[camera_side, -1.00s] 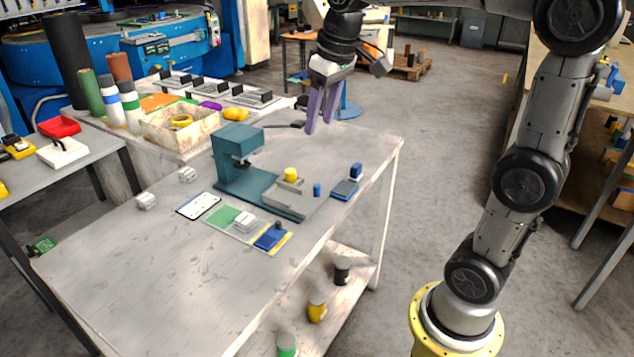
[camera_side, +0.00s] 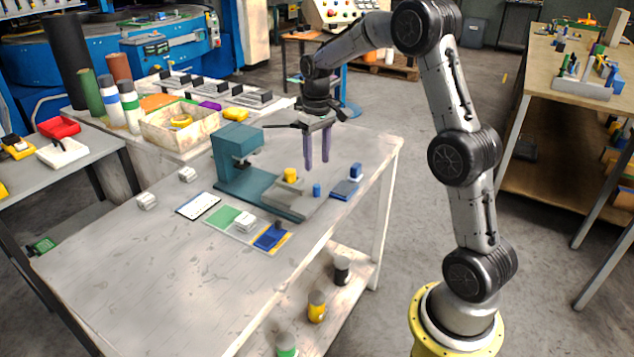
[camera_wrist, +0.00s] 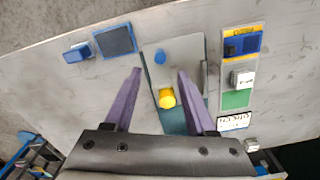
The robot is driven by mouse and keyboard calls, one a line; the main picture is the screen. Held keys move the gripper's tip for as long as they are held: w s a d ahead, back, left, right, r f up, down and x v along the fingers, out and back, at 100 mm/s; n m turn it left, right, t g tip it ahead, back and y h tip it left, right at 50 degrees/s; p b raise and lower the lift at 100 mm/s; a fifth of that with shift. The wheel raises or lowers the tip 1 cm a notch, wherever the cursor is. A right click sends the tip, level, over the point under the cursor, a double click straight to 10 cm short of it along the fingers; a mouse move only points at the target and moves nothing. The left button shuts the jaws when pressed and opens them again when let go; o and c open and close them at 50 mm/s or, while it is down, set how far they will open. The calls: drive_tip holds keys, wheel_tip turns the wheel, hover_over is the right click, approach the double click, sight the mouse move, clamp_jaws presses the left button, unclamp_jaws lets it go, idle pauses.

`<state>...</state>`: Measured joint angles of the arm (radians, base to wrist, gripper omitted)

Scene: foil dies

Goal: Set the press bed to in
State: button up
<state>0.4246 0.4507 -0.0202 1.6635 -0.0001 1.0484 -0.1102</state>
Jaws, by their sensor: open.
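The teal press (camera_side: 226,150) stands on the white table, its base running towards the front right. The grey press bed (camera_side: 292,200) sits on that base, out in front of the press head. It carries a yellow knob (camera_side: 290,175) and a small blue peg (camera_side: 316,189). My gripper (camera_side: 317,168) has two purple fingers, pointing down, open and empty above and behind the bed. In the wrist view the fingers (camera_wrist: 160,72) spread either side of the bed (camera_wrist: 175,54), with the yellow knob (camera_wrist: 167,98) between them in the picture. I see no contact.
A dark blue pad with a blue block (camera_side: 346,187) lies right of the bed. In front lie a board with green, blue and yellow areas (camera_side: 238,238) and a white card (camera_side: 198,206). Small white blocks (camera_side: 146,201) sit left. The table's front left is clear.

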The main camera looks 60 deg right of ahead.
sight(317, 185)
wheel_tip(317, 185, down, 8)
drive_tip(key=shift+r, duration=0.1)
idle(0.4)
clamp_jaws()
idle(1.2)
